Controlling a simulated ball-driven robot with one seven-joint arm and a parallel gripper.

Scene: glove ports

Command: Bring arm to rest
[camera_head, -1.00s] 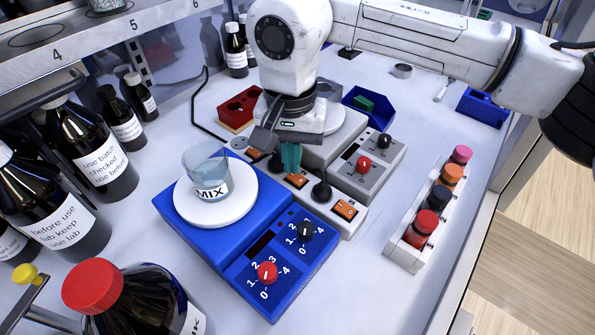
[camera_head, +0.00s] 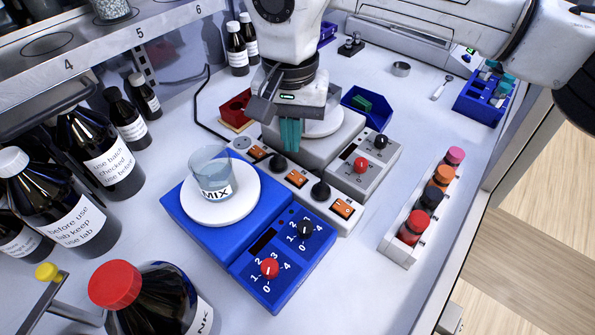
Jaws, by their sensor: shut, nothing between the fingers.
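My gripper (camera_head: 290,140) hangs from my white arm in the upper middle of the view, with its teal fingers pointing down. The fingers are shut with nothing between them. They are above or just behind the grey power strip (camera_head: 297,179) with orange switches; whether they touch anything there I cannot tell. Behind the gripper stands a grey stirrer (camera_head: 360,166) with a white round plate, partly hidden by the gripper. In front of it, a blue stirrer (camera_head: 250,250) bears a glass beaker marked MIX (camera_head: 212,177) on its white plate.
A white rack (camera_head: 403,245) with several coloured-cap vials stands at right. Dark labelled bottles (camera_head: 107,160) line the left under a numbered shelf (camera_head: 100,45). A red-capped bottle (camera_head: 115,285) is at front left. Blue holders (camera_head: 483,100) stand at back right.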

